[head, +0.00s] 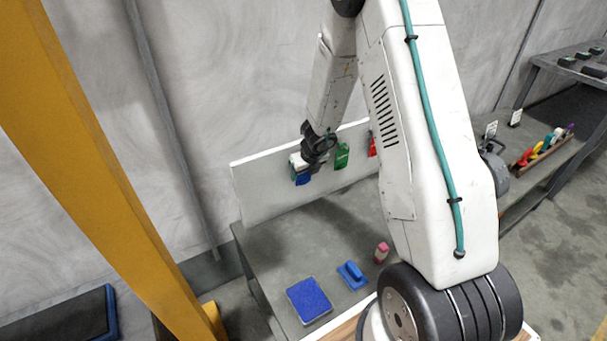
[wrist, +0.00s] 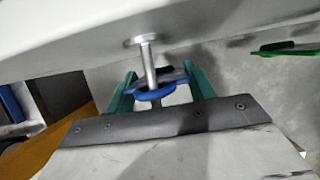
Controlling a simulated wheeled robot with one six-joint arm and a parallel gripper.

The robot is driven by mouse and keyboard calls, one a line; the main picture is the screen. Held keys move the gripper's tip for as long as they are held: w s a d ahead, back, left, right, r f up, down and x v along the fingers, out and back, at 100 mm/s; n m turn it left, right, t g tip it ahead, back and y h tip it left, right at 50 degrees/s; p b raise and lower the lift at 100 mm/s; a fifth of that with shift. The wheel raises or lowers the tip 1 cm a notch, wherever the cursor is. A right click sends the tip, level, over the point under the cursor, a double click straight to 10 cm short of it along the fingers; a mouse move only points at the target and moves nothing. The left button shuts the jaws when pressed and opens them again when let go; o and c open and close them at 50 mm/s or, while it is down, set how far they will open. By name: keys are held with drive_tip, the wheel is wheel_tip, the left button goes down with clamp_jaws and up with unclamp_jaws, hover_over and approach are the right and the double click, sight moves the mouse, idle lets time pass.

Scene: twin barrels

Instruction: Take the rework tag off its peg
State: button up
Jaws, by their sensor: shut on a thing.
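A white board (head: 262,190) stands upright at the back of a grey table, with coloured tags along it. My gripper (head: 312,160) is at the board's left part, shut on a blue tag (head: 302,179). In the wrist view the blue tag (wrist: 158,94) lies between the green fingers of my gripper (wrist: 160,92). A metal peg (wrist: 149,62) runs from the board to the tag; I cannot tell whether it still passes through it. A green tag (head: 342,156) and a red tag (head: 372,146) are further right. No tag's lettering is readable.
A blue pad (head: 309,299), a blue handled block (head: 352,274) and a pink-topped bottle (head: 381,252) are on the grey table (head: 262,255). The green tag (wrist: 285,48) is right of my fingers. A yellow post (head: 105,150) stands at the left.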

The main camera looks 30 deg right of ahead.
drive_tip(key=shift+r, duration=0.15)
drive_tip(key=shift+s+r, duration=0.25)
drive_tip(key=shift+s, duration=0.7)
drive_tip(key=shift+s+r, duration=0.25)
drive_tip(key=shift+s, duration=0.7)
drive_tip(key=s, duration=0.7)
